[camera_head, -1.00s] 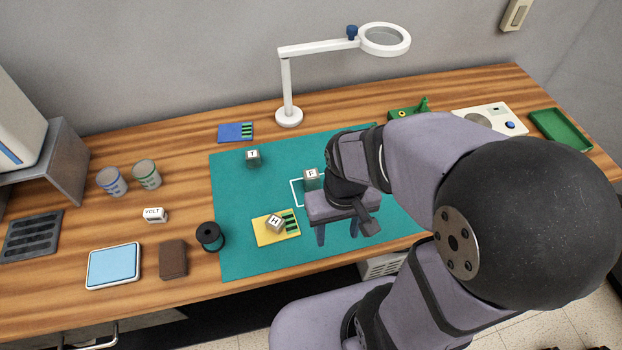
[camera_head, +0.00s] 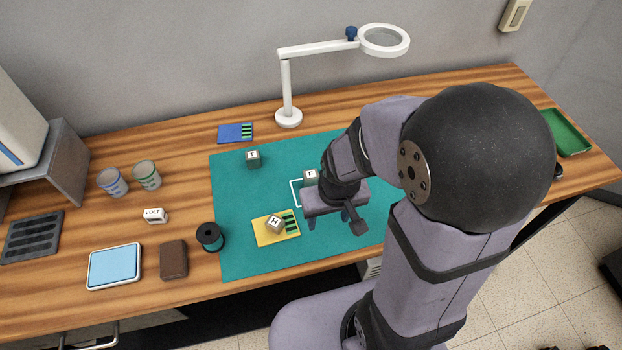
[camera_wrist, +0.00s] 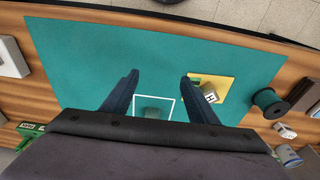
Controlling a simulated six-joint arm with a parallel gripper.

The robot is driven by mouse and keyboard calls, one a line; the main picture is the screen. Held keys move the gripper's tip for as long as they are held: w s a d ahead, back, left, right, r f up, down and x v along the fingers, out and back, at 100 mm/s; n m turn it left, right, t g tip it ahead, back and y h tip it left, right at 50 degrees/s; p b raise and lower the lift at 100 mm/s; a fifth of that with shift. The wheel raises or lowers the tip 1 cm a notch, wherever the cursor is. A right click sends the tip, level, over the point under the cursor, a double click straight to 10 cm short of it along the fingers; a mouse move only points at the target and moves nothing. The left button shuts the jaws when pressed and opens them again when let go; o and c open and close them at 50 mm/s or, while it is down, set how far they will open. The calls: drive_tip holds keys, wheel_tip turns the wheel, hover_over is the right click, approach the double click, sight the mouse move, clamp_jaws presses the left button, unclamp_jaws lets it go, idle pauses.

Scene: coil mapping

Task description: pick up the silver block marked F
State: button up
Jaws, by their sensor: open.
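The silver block marked F (camera_head: 310,177) sits on the green mat (camera_head: 235,205), at the white square outline, in the head view. My gripper (camera_head: 329,222) is open and empty above the mat, nearer the front edge than block F in the head view.
A block marked H (camera_head: 275,224) rests on a yellow card (camera_head: 264,235). A block marked T (camera_head: 253,160) stands at the mat's back left. A dark spool (camera_head: 210,237) stands at the mat's left edge. A white magnifier lamp (camera_head: 288,117) stands behind the mat.

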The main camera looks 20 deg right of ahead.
sight(311, 178)
drive_tip(key=w+f+t, duration=0.2)
drive_tip(key=w, duration=0.2)
drive_tip(key=w+f+t+p, duration=0.1)
drive_tip(key=w+f+t, duration=0.1)
drive_tip(key=w, duration=0.2)
drive_tip(key=w+f+t, duration=0.2)
drive_tip(key=w, duration=0.2)
drive_tip(key=shift+a, duration=0.1)
drive_tip(key=shift+w+f+t+p, duration=0.1)
drive_tip(key=shift+w+t+p, duration=0.35)
drive_tip(key=shift+t, duration=0.55)
drive_tip(key=shift+w+t, duration=0.3)
drive_tip(key=shift+t, duration=0.4)
drive_tip(key=shift+s+r+t+p, duration=0.1)
drive_tip(key=shift+r+t+p, duration=0.2)
drive_tip(key=shift+r+t, duration=0.3)
drive_tip(key=shift+s+r+t, duration=0.45)
drive_tip(key=shift+r+t, duration=0.3)
drive_tip(key=shift+t, duration=0.35)
drive_tip(key=shift+b+x, duration=1.1)
